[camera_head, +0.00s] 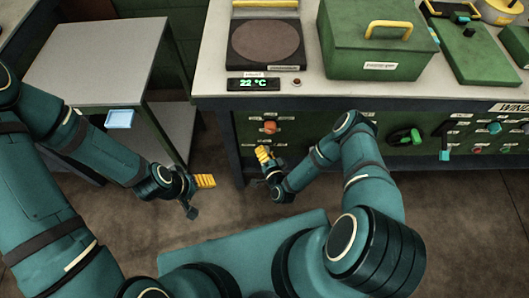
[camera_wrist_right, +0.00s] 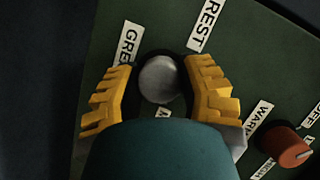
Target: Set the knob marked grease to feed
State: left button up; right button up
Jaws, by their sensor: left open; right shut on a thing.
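The grease knob (camera_wrist_right: 160,79) is a round grey knob on a dark green panel, next to a partly covered label starting "GRE" (camera_wrist_right: 128,42). A "REST" label (camera_wrist_right: 207,22) stands above it to the right in the wrist view. My right gripper (camera_wrist_right: 162,72) is shut on the knob, one yellow finger on each side. In the head view my right gripper (camera_head: 265,155) is at the left end of the bench front and hides the knob. No pointer mark or feed label can be read. My left gripper (camera_head: 204,182) is open and empty over the floor.
An orange-red knob (camera_wrist_right: 284,145) with "WARM" and "OFF" labels is close to my right gripper. The bench front also has a green knob (camera_head: 404,137) and black handle farther right. A grey side table (camera_head: 95,60) stands left, with free floor between.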

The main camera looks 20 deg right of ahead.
jog(key=shift+w+d, duration=0.1)
jog(key=o, duration=1.2)
jog(key=a+v, duration=0.1)
jog(key=v, duration=1.1)
jog(key=shift+d, duration=0.4)
